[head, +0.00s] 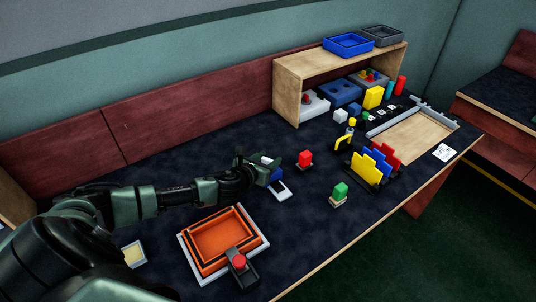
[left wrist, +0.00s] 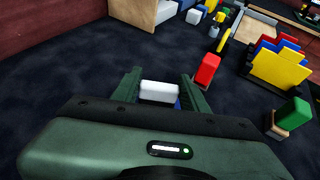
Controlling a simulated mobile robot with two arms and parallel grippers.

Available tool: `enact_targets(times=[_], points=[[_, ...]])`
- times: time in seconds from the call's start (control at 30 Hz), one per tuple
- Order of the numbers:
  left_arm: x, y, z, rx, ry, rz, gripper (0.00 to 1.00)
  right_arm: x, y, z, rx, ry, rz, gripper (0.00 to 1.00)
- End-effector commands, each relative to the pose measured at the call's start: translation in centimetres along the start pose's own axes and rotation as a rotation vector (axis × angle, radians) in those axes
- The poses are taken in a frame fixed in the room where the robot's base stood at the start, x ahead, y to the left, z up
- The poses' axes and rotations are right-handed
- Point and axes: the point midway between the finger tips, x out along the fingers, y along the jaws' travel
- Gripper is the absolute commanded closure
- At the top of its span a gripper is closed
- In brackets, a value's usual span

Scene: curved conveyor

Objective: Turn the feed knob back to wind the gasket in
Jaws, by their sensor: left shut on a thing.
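My left gripper (head: 264,168) is shut on a small white block (left wrist: 159,92), which sits between its two green fingers. A bit of blue shows just under the block in the left wrist view. A red knob (head: 239,261) sits on a black housing (head: 247,278) at the front edge of an orange tray (head: 222,238). The tray has dark lines along its rim and stands on a white base; I cannot tell whether these lines are the gasket. The gripper is behind and right of the tray, apart from the knob. My right gripper is not in view.
A white plate (head: 280,191) lies beside the gripper. A red block (head: 305,160), a green block (head: 340,191) and a rack of coloured plates (head: 365,171) stand to the right. A wooden shelf (head: 287,95) is at the back. Dark tabletop behind my arm is clear.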

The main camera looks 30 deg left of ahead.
Motion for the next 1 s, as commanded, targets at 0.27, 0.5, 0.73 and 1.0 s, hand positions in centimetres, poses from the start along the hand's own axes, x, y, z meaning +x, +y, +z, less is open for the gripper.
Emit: enact_targets(times=[0.27,0.5,0.73,1.0], points=[[-0.1,-0.3,0.4,-0.107,0.002,0.241,0.97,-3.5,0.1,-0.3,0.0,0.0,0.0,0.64],[0.0,-0.3,0.3,-0.193,0.002,0.453,0.97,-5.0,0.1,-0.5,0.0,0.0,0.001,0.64],[0.1,-0.3,0.1,-0.275,0.001,0.653,0.97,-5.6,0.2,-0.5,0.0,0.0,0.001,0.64],[0.1,-0.2,-0.1,-0.355,0.002,0.851,0.97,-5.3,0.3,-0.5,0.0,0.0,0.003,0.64]])
